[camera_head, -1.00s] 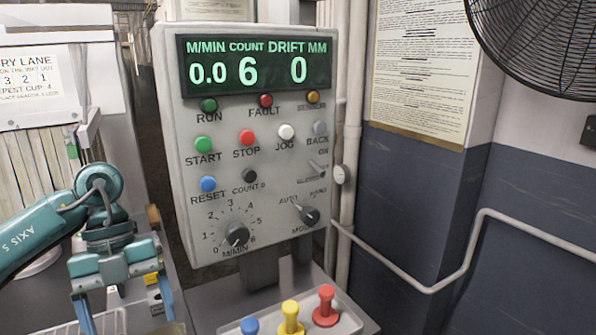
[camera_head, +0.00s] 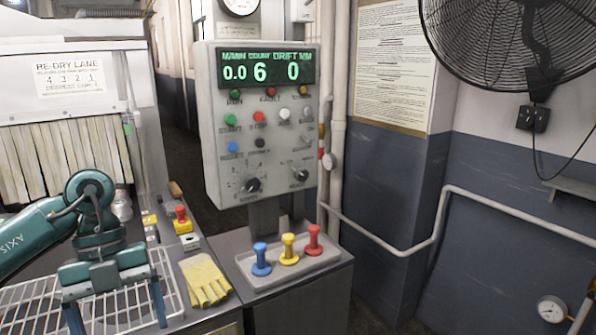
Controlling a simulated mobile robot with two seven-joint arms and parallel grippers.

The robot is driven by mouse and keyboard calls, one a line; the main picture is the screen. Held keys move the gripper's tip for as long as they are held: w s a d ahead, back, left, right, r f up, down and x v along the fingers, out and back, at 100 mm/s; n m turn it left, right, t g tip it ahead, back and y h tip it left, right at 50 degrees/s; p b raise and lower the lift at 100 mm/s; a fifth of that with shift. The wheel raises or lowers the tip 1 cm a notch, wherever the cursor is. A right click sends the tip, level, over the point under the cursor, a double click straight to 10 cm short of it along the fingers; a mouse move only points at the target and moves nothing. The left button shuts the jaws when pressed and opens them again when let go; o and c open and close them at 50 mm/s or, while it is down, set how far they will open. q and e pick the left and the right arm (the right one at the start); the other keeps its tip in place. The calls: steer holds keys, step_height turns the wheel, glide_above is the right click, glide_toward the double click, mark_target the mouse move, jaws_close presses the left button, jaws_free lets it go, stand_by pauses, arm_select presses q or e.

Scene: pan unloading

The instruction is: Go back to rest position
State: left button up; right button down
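My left gripper (camera_head: 116,304) comes in from the left on a teal arm, at the lower left of the head view. Its two fingers are spread wide apart and point down over a white wire rack (camera_head: 30,296). Nothing shows between the fingers; their tips are close to the bottom of the picture. My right gripper is not in view. No pan can be made out.
A grey control panel (camera_head: 213,165) shows 0.0, 6 and 0. Before it, a tray (camera_head: 328,252) holds blue, yellow and red knobbed handles. A yellow glove (camera_head: 205,280) and red-topped button box (camera_head: 182,222) lie right of the rack. A black fan (camera_head: 510,45) hangs upper right.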

arm_select(q)
steer(key=s+d+n+t+h, duration=0.1)
steer(key=s+d+t+h, duration=0.2)
steer(key=d+h, duration=1.8)
steer(key=w+a+f+n+t+y+p, duration=0.1)
steer(key=w+a+f+n+t+y, duration=0.15)
steer(key=f+n+t+y, duration=0.6)
steer(key=w+a+f+n+t+y, duration=0.1)
steer(key=a+f+n+t+y, duration=0.3)
steer(key=n+t, duration=0.75)
steer(key=s+a+f+n+g+y, duration=0.2)
steer(key=s+f+g+y, duration=0.1)
steer(key=f, duration=0.4)
steer(key=s+a+f+n+g+y, duration=0.1)
steer(key=s+f+n+g+y, duration=0.2)
steer(key=s+f, duration=0.5)
steer(key=g+y, duration=0.1)
steer(key=g, duration=0.1)
steer(key=shift+a+f+n+g, duration=0.2)
steer(key=shift+a+n+g, duration=0.1)
steer(key=shift+a, duration=0.05)
steer(key=shift+y, duration=0.25)
